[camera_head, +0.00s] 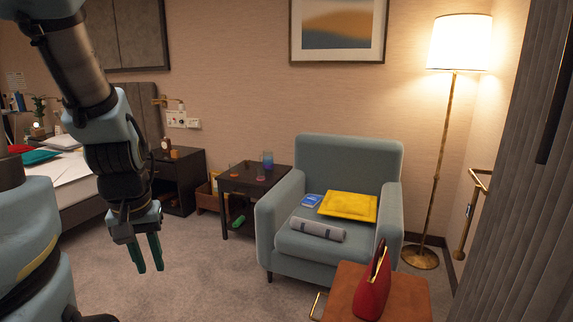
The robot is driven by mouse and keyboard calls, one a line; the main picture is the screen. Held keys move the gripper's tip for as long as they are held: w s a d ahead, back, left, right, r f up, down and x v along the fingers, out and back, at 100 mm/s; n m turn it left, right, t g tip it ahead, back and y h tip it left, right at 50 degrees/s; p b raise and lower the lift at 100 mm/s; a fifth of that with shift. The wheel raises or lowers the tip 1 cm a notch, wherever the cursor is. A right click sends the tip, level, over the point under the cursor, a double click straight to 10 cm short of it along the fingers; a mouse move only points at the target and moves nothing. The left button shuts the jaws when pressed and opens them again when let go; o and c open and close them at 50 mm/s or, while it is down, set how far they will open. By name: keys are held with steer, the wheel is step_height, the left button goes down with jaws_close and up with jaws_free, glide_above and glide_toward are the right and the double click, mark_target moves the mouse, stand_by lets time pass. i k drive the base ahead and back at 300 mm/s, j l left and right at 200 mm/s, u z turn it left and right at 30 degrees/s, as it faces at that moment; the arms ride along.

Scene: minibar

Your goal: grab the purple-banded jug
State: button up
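A bluish-purple jug-like vessel (267,159) stands upright at the back of the dark side table (248,184), left of the armchair. It is small in view, so I cannot make out its band or handle clearly. Two smaller clear vessels stand near it: one with a reddish base (260,173) just in front, one with an orange-pink base (234,170) to the left. My gripper (147,254) hangs fingers-down at the left, over the carpet. Its two green fingers are apart with nothing between them. It is well away from the side table and the jug.
A grey-blue armchair (347,155) holds a yellow cushion (348,203), a grey roll and a blue book. A nightstand (178,180) and bed are at left. A wooden table (400,300) with a red bag (373,287) is at front right. Carpet (205,275) is free between.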

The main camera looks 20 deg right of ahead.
mark_target(267, 159)
steer(key=i+z, duration=0.1)
steer(key=i, duration=3.8)
steer(key=i+z, duration=0.25)
steer(key=i, duration=0.25)
steer(key=i+j+z, duration=0.25)
steer(key=i, duration=0.25)
